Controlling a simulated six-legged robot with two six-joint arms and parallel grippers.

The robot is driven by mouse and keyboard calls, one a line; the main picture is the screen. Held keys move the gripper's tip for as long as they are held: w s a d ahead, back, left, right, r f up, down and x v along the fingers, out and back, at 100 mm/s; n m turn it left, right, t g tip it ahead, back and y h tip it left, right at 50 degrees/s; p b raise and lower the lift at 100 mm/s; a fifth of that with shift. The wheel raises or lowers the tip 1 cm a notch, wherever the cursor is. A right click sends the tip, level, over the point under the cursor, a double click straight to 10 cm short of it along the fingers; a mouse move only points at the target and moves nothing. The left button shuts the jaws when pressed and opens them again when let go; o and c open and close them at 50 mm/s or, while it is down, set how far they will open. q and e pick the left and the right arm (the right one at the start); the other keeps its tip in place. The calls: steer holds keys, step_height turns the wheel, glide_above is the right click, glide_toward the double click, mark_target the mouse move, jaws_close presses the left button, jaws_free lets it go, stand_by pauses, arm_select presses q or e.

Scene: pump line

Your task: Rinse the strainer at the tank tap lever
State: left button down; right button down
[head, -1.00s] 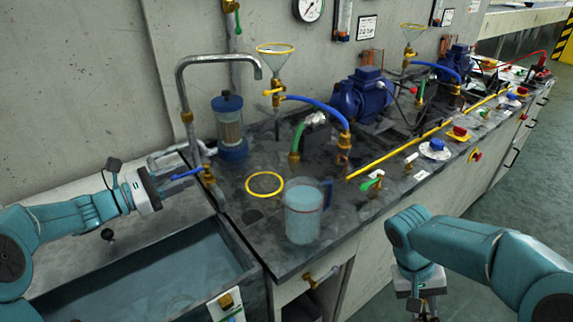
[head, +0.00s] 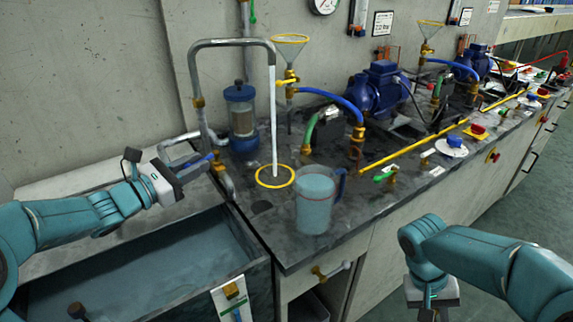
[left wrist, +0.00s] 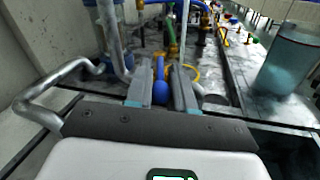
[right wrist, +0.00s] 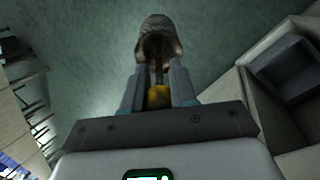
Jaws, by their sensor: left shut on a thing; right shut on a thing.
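The tank tap (head: 230,43) is a grey bent pipe at the counter's left end. A white stream of water (head: 273,120) falls from its spout into the yellow ring (head: 275,186) on the counter. My left gripper (head: 192,170) is shut on the blue tap lever (head: 204,160); the lever's rounded blue end (left wrist: 160,93) shows between the fingers in the left wrist view. In the right wrist view my right gripper (right wrist: 158,78) is shut on the strainer (right wrist: 160,32), a greyish cup with a brass-coloured part, held over the floor. The strainer is out of the head view.
A clear jug of water (head: 315,205) stands just right of the ring. A filled sink (head: 140,262) lies below the left arm. Pumps (head: 380,88), hoses and valves fill the counter behind. The floor (head: 500,235) at right is clear.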

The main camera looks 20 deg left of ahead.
arm_select(q)
steer(key=shift+d+y, duration=0.2)
steer(key=shift+y, duration=0.2)
steer(key=c, duration=1.2)
jaws_free()
steer(key=v, duration=1.1)
steer(key=shift+s+a+f+p, duration=0.1)
steer(key=shift+s+a+p, duration=0.05)
steer(key=shift+p, duration=0.15)
steer(key=shift+s+a, duration=0.1)
steer(key=shift+s, duration=0.3)
